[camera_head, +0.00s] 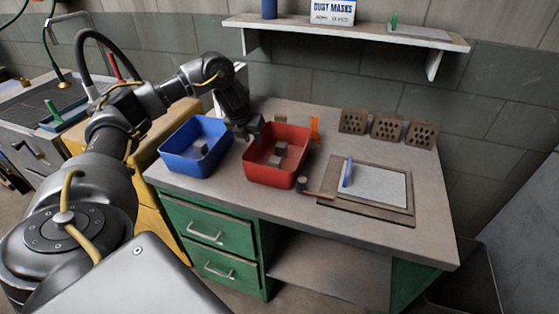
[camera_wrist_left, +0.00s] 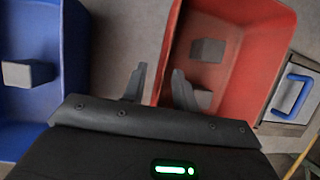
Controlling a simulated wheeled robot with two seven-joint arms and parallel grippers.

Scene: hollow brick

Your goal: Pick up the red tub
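The red tub (camera_head: 268,177) stands on the bench, right of the blue tub, with grey cubes (camera_head: 281,148) inside. It also fills the right half of the left wrist view (camera_wrist_left: 249,28). My left gripper (camera_head: 250,132) is at the tub's left rim, toward the back. In the left wrist view its two fingers (camera_wrist_left: 158,80) are apart, and the tub's left wall appears between them. I cannot tell whether either finger touches the wall. My right gripper is in neither view.
Right of the red tub lies a board (camera_head: 378,185) with a blue-handled tool (camera_head: 347,172). Several hollow bricks (camera_head: 387,127) line the back. A shelf (camera_head: 350,32) hangs above. The bench's right front is clear.

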